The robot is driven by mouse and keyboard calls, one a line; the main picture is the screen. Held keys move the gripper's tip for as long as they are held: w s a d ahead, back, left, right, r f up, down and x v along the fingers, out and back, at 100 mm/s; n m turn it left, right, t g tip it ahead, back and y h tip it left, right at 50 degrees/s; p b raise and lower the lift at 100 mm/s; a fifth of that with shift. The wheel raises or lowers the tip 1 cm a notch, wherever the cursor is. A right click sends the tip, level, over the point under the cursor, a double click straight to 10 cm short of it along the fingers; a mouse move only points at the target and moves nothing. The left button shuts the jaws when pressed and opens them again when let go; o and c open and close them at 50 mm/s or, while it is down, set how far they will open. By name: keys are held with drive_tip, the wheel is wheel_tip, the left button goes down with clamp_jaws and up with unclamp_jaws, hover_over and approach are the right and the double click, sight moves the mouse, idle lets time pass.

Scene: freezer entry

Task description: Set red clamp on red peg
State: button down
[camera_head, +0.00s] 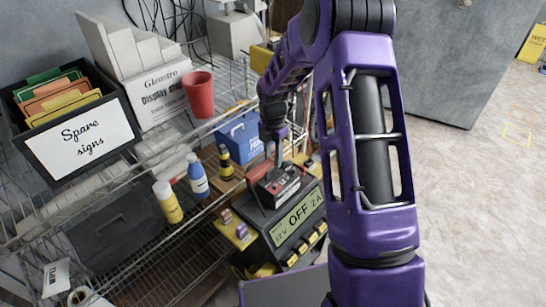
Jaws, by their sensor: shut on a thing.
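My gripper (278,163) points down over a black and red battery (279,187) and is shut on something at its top. A red piece (259,171), which looks like the red clamp, is beside the fingertips on the left; the grip itself is too small to make out. The battery sits on a dark charger (297,212) whose display reads "12V OFF 2A". A yellow bracket (238,239) at the charger's left carries a small reddish block (225,215) and a purple one (242,230). I cannot tell which part is the red peg.
A blue toolbox (238,137) stands behind the battery. A black-and-yellow bottle (226,164), a blue bottle (197,175) and a yellow bottle (167,202) stand left of it. A red cup (199,94) and a box of spare signs (72,125) are on the upper wire shelf. Open floor lies right.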

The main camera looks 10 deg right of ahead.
drive_tip(key=shift+r, duration=0.55)
